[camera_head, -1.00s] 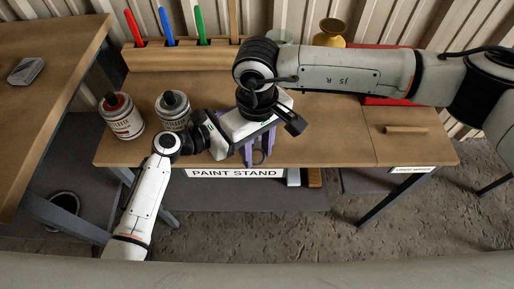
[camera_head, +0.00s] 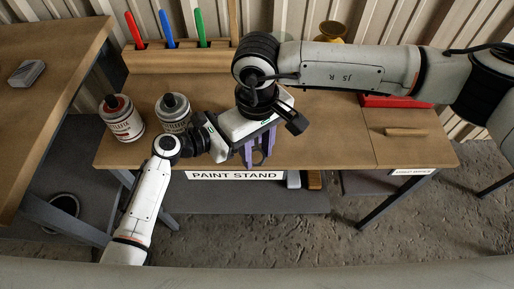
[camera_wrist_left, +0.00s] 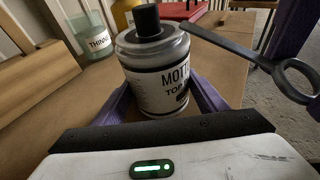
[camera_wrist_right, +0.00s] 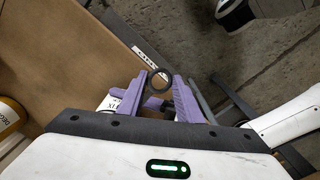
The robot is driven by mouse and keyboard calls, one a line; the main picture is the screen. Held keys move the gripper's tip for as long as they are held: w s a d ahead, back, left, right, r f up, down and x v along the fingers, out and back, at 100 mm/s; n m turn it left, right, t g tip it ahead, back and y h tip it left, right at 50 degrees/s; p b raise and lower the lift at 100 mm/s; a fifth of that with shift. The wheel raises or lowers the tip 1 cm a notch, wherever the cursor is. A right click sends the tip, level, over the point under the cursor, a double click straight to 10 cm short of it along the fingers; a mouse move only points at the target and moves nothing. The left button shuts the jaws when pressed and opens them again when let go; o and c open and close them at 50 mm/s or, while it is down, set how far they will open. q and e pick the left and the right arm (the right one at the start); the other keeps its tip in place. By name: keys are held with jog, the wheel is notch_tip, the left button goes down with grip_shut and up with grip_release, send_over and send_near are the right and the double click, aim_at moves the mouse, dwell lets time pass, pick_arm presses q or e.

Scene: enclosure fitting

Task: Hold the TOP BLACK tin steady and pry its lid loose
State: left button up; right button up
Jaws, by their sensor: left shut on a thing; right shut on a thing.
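The TOP BLACK tin (camera_wrist_left: 160,85), pale-labelled with a black knob on its lid, stands upright in the left wrist view. My left gripper (camera_wrist_left: 162,103) is shut around its body, with a purple finger on each side. A dark opener (camera_wrist_left: 240,52) with a ring handle reaches from the right to the tin's lid rim; whether its tip is under the rim I cannot tell. My right gripper (camera_wrist_right: 160,92) is shut on the opener, whose ring (camera_wrist_right: 160,80) shows between the purple fingers. In the head view my right gripper (camera_head: 257,150) hides the tin.
A red-capped tin (camera_head: 122,122) and a black-capped tin (camera_head: 173,113) stand at the bench's left. A wooden rack (camera_head: 180,58) with coloured handles is behind. A red case (camera_head: 395,101) and a wooden bar (camera_head: 406,132) lie right. The bench's front edge is close to the grippers.

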jog(key=shift+s+r, duration=0.25)
jog(key=shift+s, duration=0.7)
jog(key=shift+s+r, duration=0.2)
jog(key=shift+s, duration=0.7)
jog(key=shift+r, duration=0.1)
jog(key=shift+r, duration=2.9)
pick_arm(q)
jog(key=o, duration=0.9)
jog(key=shift+a, duration=0.1)
jog(key=v, duration=1.2)
